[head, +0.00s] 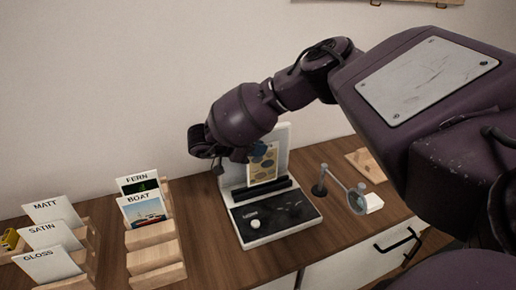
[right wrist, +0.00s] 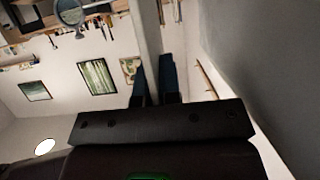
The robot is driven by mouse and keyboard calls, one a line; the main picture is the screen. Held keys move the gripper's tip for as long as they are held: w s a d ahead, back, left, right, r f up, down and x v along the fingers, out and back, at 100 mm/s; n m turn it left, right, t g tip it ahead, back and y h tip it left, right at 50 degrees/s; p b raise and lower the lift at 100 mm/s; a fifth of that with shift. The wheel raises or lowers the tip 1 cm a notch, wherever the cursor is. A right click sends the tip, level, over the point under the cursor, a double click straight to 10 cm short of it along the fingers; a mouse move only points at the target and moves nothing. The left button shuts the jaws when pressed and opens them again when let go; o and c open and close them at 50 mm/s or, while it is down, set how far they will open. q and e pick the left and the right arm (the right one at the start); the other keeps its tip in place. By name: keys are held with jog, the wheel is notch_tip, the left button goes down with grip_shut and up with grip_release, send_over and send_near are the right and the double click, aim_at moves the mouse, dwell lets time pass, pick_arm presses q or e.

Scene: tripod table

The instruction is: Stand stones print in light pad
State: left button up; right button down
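The stones print (head: 264,164), a tan card with darker round spots, stands nearly upright in front of the white back panel of the light pad (head: 283,138). Its lower edge is at the dark ledge; I cannot tell whether it is seated there. My right gripper (head: 256,154) is at the print's upper left. In the right wrist view the fingers (right wrist: 155,85) are close together with a pale strip between them, and look shut on the print. The arm hides part of the panel. My left gripper is not in view.
Wooden racks hold the FERN (head: 137,181) and BOAT (head: 143,209) cards, and the MATT, SATIN and GLOSS (head: 50,266) cards at left. The wall is close behind.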

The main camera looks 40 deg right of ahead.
jog(key=shift+f, duration=0.2)
jog(key=shift+f+b, duration=0.4)
jog(key=shift+f, duration=0.85)
jog(key=c, duration=1.2)
grip_release()
jog(key=shift+c, duration=0.2)
jog(key=shift+a, duration=0.1)
